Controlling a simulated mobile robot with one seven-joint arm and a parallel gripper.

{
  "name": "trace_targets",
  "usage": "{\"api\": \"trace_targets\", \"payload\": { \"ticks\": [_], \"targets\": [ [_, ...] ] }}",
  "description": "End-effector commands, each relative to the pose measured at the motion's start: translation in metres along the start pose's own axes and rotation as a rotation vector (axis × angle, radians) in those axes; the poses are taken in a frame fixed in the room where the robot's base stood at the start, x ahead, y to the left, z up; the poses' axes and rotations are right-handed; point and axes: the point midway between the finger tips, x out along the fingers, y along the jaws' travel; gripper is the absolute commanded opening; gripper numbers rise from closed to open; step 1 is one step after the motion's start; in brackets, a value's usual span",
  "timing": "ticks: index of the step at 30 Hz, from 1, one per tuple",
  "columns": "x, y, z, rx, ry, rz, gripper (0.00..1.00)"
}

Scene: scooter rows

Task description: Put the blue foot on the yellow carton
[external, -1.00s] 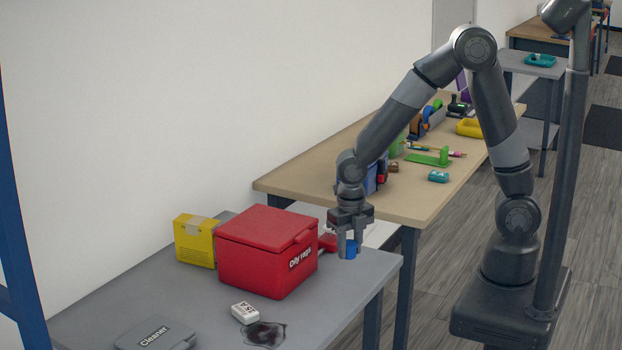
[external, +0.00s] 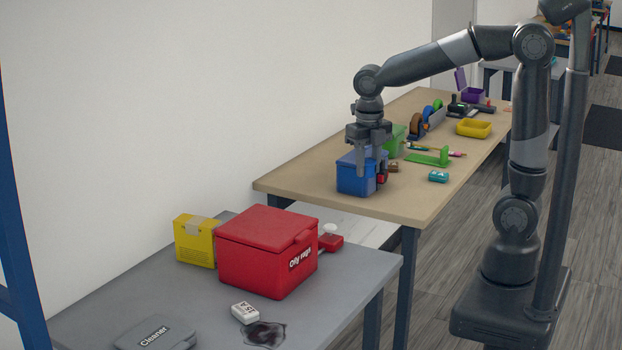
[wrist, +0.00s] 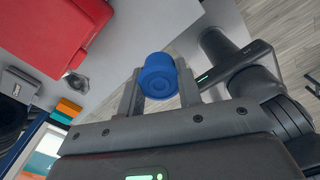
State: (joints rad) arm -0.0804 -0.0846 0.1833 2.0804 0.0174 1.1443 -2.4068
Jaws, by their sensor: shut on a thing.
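The blue foot (wrist: 158,72) is a short round blue piece held between the two fingers of my gripper (wrist: 158,88) in the wrist view. In the external view my gripper (external: 372,168) is raised above the gap between the tables, and the foot cannot be told apart from the blue bin behind it. The yellow carton (external: 195,243) stands upright on the grey table at the left, near the wall, with a paler tape strip on top. My gripper is well to the right of it and higher, apart from it.
A red "Oily rags" box (external: 266,250) stands on the grey table (external: 225,292) between carton and gripper. A red item with a white knob (external: 330,239) is behind it. A blue bin (external: 352,180) and other goods fill the tan table (external: 310,178). A dark spill (external: 264,334) lies in front.

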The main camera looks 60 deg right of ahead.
Motion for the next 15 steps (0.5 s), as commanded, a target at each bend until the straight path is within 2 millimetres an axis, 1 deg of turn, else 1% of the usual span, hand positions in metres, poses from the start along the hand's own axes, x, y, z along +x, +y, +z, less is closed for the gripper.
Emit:
{"api": "trace_targets", "payload": {
  "ticks": [1, 3, 5, 11, 15],
  "targets": [
    [-0.015, 0.001, 0.001, 0.0, -0.004, 0.004, 0.1],
    [-0.035, 0.0, 0.001, 0.001, -0.005, 0.004, 0.1],
    [-0.034, 0.009, 0.009, -0.01, 0.002, -0.002, 0.1],
    [-0.046, 0.036, 0.036, -0.046, -0.002, -0.005, 0.1],
    [-0.055, 0.06, 0.061, -0.075, -0.003, -0.006, 0.1]
  ]
}}
